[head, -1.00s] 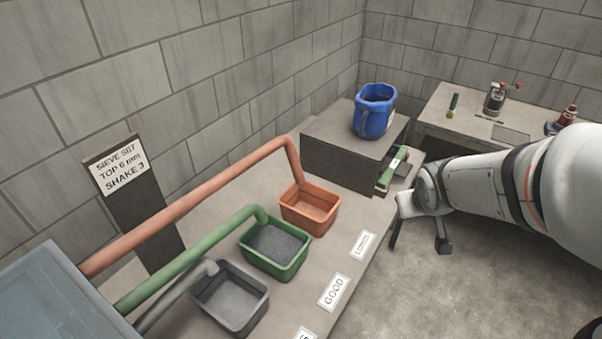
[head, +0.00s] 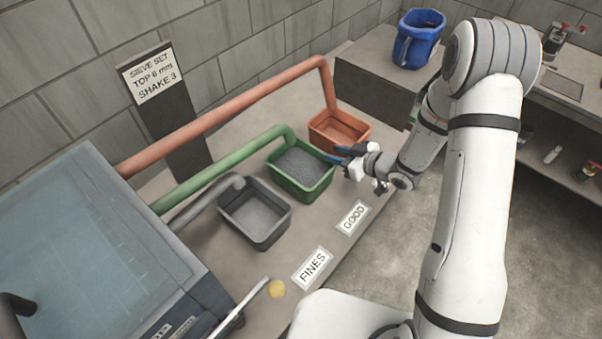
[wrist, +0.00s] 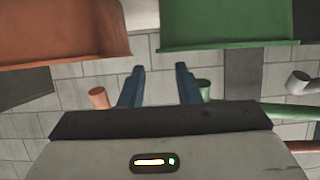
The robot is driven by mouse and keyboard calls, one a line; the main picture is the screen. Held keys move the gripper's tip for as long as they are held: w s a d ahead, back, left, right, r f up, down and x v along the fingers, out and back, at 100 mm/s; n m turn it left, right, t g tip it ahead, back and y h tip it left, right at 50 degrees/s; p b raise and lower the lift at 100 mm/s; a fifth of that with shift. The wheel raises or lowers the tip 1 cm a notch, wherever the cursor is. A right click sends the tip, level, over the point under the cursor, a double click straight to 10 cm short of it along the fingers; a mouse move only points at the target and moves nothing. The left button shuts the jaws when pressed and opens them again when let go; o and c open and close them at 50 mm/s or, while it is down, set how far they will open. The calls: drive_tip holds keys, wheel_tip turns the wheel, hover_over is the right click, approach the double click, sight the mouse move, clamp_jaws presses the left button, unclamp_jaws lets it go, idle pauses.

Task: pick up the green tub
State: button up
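The green tub (head: 318,184) stands on the bench beneath the green pipe, full of grey gravel. It stands between the orange tub and the grey tub. In the wrist view, which looks upside down, the green tub (wrist: 225,25) fills the upper right. My gripper (head: 336,154) is at the green tub's right corner, near rim height, by the gap toward the orange tub. Its two blue fingers are apart with nothing between them in the wrist view (wrist: 158,82). I cannot tell whether a finger touches the rim.
The orange tub (head: 353,143) is close behind my gripper, and the grey tub (head: 264,232) is on the other side. Orange, green and grey pipes run above the tubs from the sieve machine (head: 80,250). A blue bucket (head: 417,40) stands on a box. Label cards lie along the bench front.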

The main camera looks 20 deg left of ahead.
drive_tip(key=x, duration=0.3)
drive_tip(key=p+x, duration=0.1)
drive_tip(key=x, duration=0.2)
drive_tip(key=shift+a+f+p, duration=0.1)
drive_tip(key=shift+a+p, duration=0.2)
drive_tip(key=shift+a, duration=0.1)
drive_tip(key=shift+c, duration=0.5)
clamp_jaws()
idle(0.5)
